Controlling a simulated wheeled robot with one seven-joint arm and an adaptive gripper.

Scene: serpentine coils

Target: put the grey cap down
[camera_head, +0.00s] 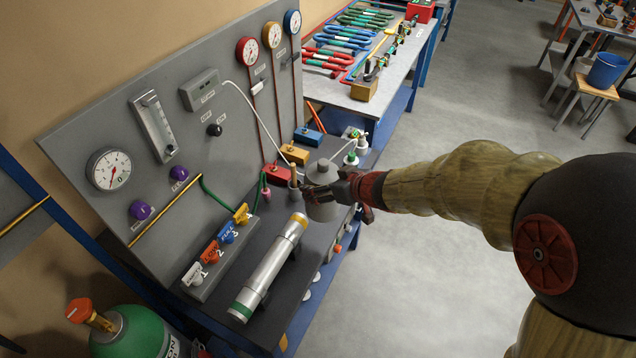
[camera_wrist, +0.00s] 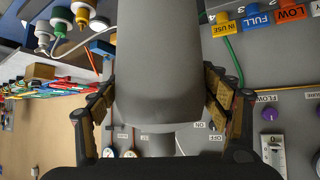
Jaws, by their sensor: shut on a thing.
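The grey cap (camera_head: 321,208) is a plain grey, rounded body near the right edge of the dark bench top (camera_head: 262,228). My gripper (camera_head: 338,190) reaches it from the right and is shut on it. In the wrist view the cap (camera_wrist: 158,65) fills the middle, with one finger of my gripper (camera_wrist: 160,105) on each side of it. The fingers hide part of the cap in the head view. I cannot tell whether its underside touches the bench.
A silver cylinder (camera_head: 270,268) lies in front of the cap. Red (camera_head: 277,173) and orange (camera_head: 294,154) blocks and small fittings stand close behind it. A gauge panel (camera_head: 140,135) rises at left. Open floor (camera_head: 430,270) lies at right.

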